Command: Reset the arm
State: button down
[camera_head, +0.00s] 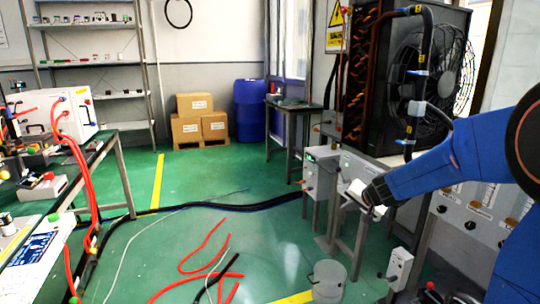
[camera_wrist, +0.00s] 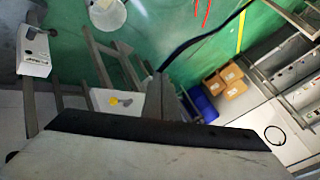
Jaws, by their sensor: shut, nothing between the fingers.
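My blue arm (camera_head: 440,160) reaches in from the right edge of the head view, bent and pointing left and slightly down. My gripper (camera_head: 366,199) is at its end, shut and empty, in front of the grey control boxes and above the floor. A pale plate with a dark edge fills the bottom of the wrist view; I cannot tell whether it is part of my gripper.
A control panel (camera_head: 470,212) and a large fan unit (camera_head: 425,65) stand close to my arm. A white bucket (camera_head: 328,281) is on the floor below and also shows in the wrist view (camera_wrist: 107,14). Red hoses (camera_head: 205,247) lie on the open green floor.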

jog(key=s+a+r+n+g+y, duration=0.1)
jog(key=s+a+r+n, duration=0.15)
jog(key=s, duration=0.75)
jog(key=s+a+r+n+g, duration=0.1)
jog(key=s+a+r+n, duration=0.15)
jog(key=s, duration=0.75)
jog(key=s+d+f+g+h, duration=0.1)
jog(key=s+d, duration=0.2)
jog(key=s, duration=0.9)
jog(key=s+d+f+n+g+h, duration=0.1)
jog(key=s+d+h, duration=0.1)
jog(key=s, duration=1)
jog(key=shift+d+f+n+h, duration=0.25)
jog(key=shift+d+n+h, duration=0.05)
jog(key=shift+d, duration=0.2)
